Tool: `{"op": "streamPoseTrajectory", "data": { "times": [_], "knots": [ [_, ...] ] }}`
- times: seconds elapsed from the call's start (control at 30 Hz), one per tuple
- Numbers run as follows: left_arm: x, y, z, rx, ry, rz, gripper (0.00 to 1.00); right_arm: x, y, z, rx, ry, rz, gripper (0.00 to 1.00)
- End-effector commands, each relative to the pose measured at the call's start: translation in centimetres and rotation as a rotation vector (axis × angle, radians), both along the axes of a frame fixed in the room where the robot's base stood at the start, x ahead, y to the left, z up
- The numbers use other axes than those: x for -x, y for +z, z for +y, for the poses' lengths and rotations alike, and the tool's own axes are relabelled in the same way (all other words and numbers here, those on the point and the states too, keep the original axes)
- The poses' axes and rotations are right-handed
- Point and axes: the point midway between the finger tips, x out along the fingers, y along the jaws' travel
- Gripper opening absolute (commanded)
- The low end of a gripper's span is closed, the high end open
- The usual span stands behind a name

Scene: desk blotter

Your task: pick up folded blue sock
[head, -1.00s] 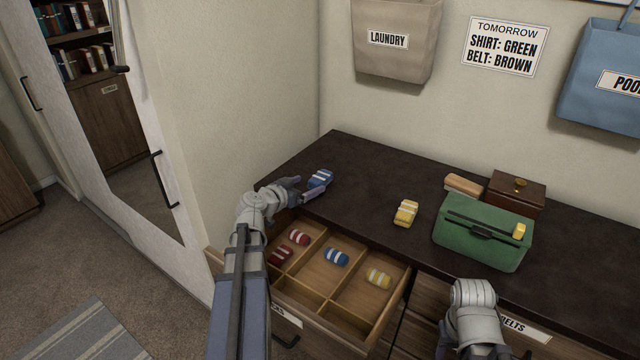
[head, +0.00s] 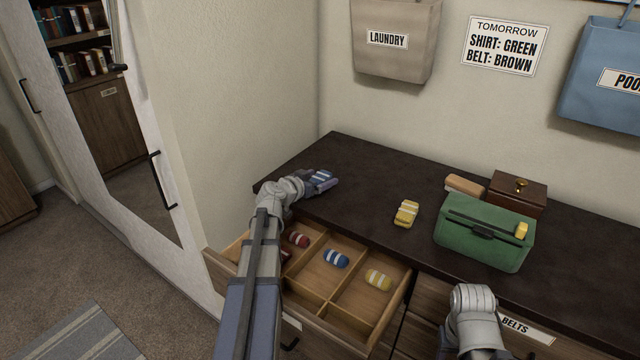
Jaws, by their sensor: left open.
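The folded blue sock (head: 322,177), blue with pale stripes, lies on the left part of the dark dresser top. My left gripper (head: 321,183) is open at the sock, with its fingers about it; the fingers partly hide the sock, and I cannot tell whether they touch it. Another blue striped sock (head: 336,258) lies in a middle compartment of the open drawer. My right arm shows at the bottom right, but its fingers are out of sight.
The open drawer (head: 384,322) below the dresser top also holds red socks (head: 299,240) and a yellow sock (head: 378,279). A yellow sock (head: 406,213), a green bag (head: 480,240), a brush (head: 464,185) and a wooden box (head: 517,193) stand on the dresser top (head: 365,175).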

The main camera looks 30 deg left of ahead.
Motion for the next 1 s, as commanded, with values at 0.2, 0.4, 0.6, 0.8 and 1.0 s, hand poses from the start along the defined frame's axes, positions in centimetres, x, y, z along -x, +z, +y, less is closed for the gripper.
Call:
{"op": "streamPoseTrajectory", "data": {
  "times": [0.2, 0.4, 0.6, 0.8, 1.0],
  "knots": [
    [-0.39, -0.13, -0.02, 0.0, 0.001, 0.0, 0.94, 0.0, -0.13, 0.0, 0.0, 0.0, 0.0, 0.5],
    [-0.37, -0.12, -0.02, 0.0, 0.001, 0.0, 0.76, 0.0, -0.13, 0.0, 0.0, 0.0, 0.0, 0.5],
    [-0.37, -0.13, -0.02, 0.0, 0.001, 0.0, 0.53, 0.0, -0.13, 0.0, 0.0, 0.0, 0.0, 0.5],
    [-0.37, -0.13, -0.02, -0.001, 0.001, 0.0, 0.31, 0.0, -0.13, 0.0, 0.0, 0.0, 0.0, 0.5],
    [-0.37, -0.13, -0.02, -0.001, 0.001, 0.0, 0.08, 0.0, -0.13, 0.0, 0.0, 0.0, 0.0, 0.5]
  ]
}}
